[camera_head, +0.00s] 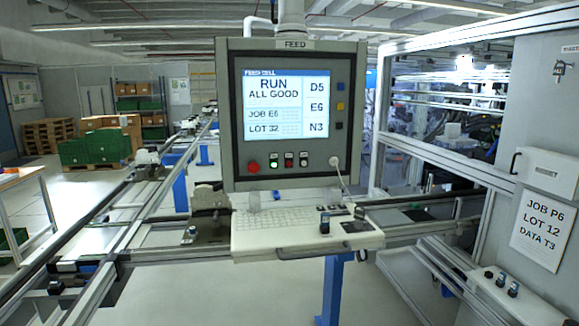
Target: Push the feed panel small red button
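The feed panel (344,167) is a grey box with a dark face, labelled FEED, upright in the middle of the view. Its lit screen (286,104) reads RUN, ALL GOOD. Below the screen is a row of controls. A large red mushroom knob (253,167) is at the left end. A green button (274,163) is beside it, then the small red button (289,161), then a dark button (304,159). The small red button is unobstructed. My gripper is not in view.
A keyboard shelf (270,243) with a white keyboard juts out below the panel. Conveyor rails (130,215) run at left. A framed machine enclosure (438,152) and a grey cabinet (530,140) stand at right. Free space shows in front of the panel face.

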